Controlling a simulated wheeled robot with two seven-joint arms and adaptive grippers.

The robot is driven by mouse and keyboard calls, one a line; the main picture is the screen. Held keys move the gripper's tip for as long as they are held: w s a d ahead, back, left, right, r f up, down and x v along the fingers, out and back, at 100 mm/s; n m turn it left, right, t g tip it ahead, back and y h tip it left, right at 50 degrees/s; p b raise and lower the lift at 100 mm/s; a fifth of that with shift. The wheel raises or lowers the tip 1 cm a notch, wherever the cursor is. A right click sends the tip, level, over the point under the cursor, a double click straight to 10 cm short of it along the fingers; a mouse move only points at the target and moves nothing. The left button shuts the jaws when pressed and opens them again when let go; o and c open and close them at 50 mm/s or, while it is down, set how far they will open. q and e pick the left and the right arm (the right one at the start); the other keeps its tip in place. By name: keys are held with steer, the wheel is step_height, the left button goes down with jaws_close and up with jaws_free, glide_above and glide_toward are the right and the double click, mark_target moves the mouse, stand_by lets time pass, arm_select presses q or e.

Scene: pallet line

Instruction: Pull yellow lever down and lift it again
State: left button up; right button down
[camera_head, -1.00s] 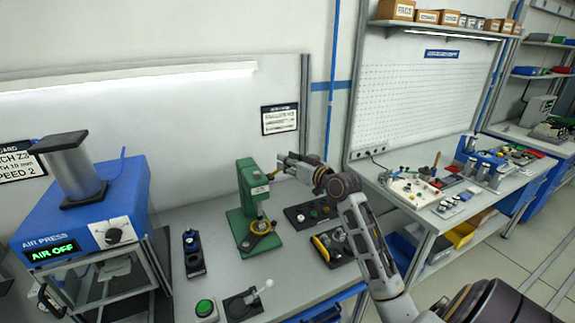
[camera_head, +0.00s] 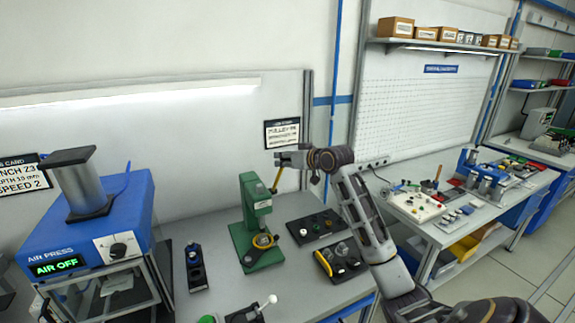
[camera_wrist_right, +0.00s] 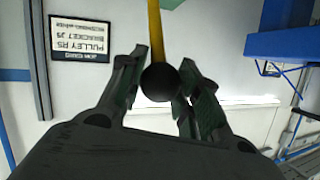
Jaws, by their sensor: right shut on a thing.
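The yellow lever (camera_head: 277,178) belongs to a green arbor press (camera_head: 256,212) on the bench. It points steeply upward from the right side of the press head, leaning slightly right. My right gripper (camera_head: 280,158) is at the lever's top end, above the press head. In the right wrist view, the lever's yellow rod (camera_wrist_right: 155,35) ends in a black ball knob (camera_wrist_right: 160,82). The knob sits between the two fingers of my right gripper (camera_wrist_right: 160,90), which are shut on it. My left gripper is out of view.
A blue air press (camera_head: 85,215) reading "AIR OFF" stands left. A blue-knobbed black fixture (camera_head: 194,268), a black button plate (camera_head: 316,227) and a yellow-edged black fixture (camera_head: 338,262) flank the green press. A job card (camera_head: 282,133) hangs behind. The space above the bench is open.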

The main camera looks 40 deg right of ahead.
steer(key=shift+w+d+r+g, duration=0.1)
steer(key=shift+w+r+g, duration=0.2)
steer(key=shift+w+r, duration=0.2)
steer(key=shift+w+d+r, duration=0.1)
steer(key=shift+r, duration=0.2)
steer(key=c, duration=1.4)
jaws_free()
steer(key=shift+c, duration=0.2)
steer(key=shift+o, duration=1.3)
steer(key=shift+w, duration=0.1)
steer(key=shift+o, duration=1)
steer(key=shift+w+f, duration=0.2)
steer(key=shift+f, duration=0.05)
steer(key=shift+s, duration=0.15)
steer(key=shift+s, duration=0.1)
